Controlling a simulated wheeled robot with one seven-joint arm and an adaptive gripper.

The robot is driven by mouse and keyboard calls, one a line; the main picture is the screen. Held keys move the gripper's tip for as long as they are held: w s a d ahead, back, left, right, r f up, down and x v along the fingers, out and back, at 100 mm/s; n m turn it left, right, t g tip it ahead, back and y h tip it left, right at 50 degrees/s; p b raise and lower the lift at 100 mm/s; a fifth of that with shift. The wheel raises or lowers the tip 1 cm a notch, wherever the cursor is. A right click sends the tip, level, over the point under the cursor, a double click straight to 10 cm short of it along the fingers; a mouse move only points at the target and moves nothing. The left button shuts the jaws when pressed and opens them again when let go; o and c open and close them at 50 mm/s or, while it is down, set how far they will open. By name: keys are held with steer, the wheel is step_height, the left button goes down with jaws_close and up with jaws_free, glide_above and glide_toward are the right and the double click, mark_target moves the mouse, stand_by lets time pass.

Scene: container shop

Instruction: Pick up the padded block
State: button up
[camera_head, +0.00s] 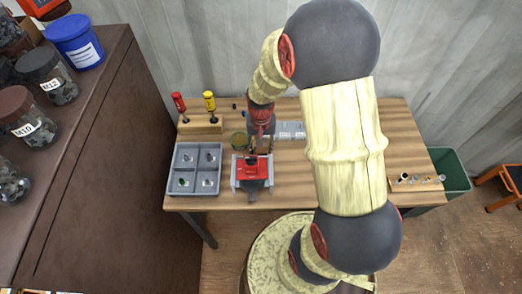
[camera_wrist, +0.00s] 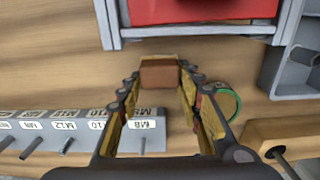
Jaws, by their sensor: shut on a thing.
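The padded block (camera_wrist: 160,74) is a small brown block with a tan edge, between the fingertips of my gripper (camera_wrist: 160,85) in the wrist view. My gripper is shut on it, with one finger on each side. In the head view my gripper (camera_head: 261,140) reaches down over the table just behind the red device, and the block (camera_head: 262,144) shows only as a small brown patch there. I cannot tell whether the block still touches the table.
A red device in a grey frame (camera_head: 252,168) stands close in front of my gripper. A grey divided tray (camera_head: 193,145), a screwdriver stand (camera_head: 200,124) and a green-rimmed round container (camera_wrist: 224,101) are nearby. A labelled grey rack (camera_wrist: 70,128) lies behind.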

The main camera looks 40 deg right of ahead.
step_height(320, 180, up, 10)
steer(key=shift+p, duration=0.95)
steer(key=o, duration=0.7)
steer(key=c, duration=0.5)
